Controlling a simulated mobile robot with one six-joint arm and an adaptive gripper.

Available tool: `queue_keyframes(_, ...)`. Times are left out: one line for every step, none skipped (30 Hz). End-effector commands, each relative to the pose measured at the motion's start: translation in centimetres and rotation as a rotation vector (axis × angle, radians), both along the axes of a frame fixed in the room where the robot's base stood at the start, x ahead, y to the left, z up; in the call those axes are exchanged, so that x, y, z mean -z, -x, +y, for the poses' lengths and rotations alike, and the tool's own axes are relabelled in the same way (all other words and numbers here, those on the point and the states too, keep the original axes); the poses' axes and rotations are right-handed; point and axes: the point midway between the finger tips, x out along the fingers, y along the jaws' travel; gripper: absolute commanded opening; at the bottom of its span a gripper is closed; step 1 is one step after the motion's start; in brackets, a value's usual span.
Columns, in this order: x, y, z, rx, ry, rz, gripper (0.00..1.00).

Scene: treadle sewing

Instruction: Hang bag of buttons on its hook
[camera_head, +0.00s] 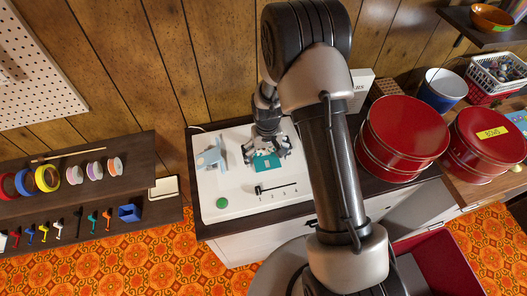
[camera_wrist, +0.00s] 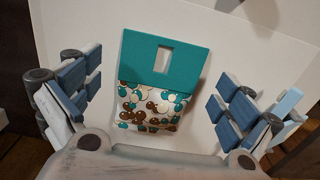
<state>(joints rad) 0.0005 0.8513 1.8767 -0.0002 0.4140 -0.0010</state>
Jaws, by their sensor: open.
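The bag of buttons (camera_wrist: 153,108) has a teal header with a rectangular slot and a clear lower part full of brown, teal and cream buttons. It lies on the white panel; its teal header (camera_head: 266,162) shows in the head view. My gripper (camera_head: 268,150) is over it, pointing down. In the wrist view my gripper (camera_wrist: 158,95) is open, with one blue-padded finger on each side of the bag, apart from it. Small coloured hook-like pieces, including a teal one (camera_head: 93,217), line the dark shelf at left; I cannot tell which belongs to the bag.
The white panel (camera_head: 225,180) carries a grey-blue piece (camera_head: 211,156), a green button (camera_head: 222,203) and a black slider (camera_head: 268,189). Red tins (camera_head: 405,130) stand at right. Tape rolls (camera_head: 47,178) sit on the left shelf. A pegboard (camera_head: 35,70) is at upper left.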

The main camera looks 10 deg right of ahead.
Motion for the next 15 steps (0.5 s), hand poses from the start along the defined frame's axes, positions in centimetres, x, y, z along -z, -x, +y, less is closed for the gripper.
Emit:
queue_keyframes(-0.09, -0.02, 0.01, 0.0, 0.0, -0.001, 0.98)
queue_keyframes(-0.09, -0.02, 0.01, 0.0, 0.0, -0.001, 0.98)
queue_keyframes(-0.1, -0.02, 0.01, 0.0, 0.0, 0.0, 0.98)
queue_keyframes(-0.1, -0.02, 0.01, 0.0, 0.0, 0.0, 0.98)
queue_keyframes(-0.09, -0.01, 0.01, 0.0, 0.0, 0.0, 0.98)
queue_keyframes(-0.07, -0.01, 0.01, 0.0, 0.0, 0.0, 0.98)
queue_keyframes(-0.05, -0.01, 0.02, 0.0, 0.0, 0.0, 0.98)
queue_keyframes(-0.02, -0.01, 0.02, 0.0, 0.0, 0.0, 0.98)
queue_keyframes(0.03, -0.01, 0.02, 0.0, 0.0, 0.0, 0.98)
queue_keyframes(0.07, -0.01, 0.02, 0.0, 0.0, 0.0, 0.98)
queue_keyframes(0.12, -0.01, 0.02, 0.0, 0.0, 0.0, 0.98)
queue_keyframes(0.19, -0.01, 0.02, 0.0, 0.0, 0.0, 0.98)
queue_keyframes(0.24, -0.01, 0.02, 0.0, 0.0, 0.0, 0.98)
queue_keyframes(0.29, -0.01, 0.02, 0.0, 0.0, 0.0, 0.98)
queue_keyframes(0.34, -0.01, 0.02, 0.0, 0.0, 0.0, 0.98)
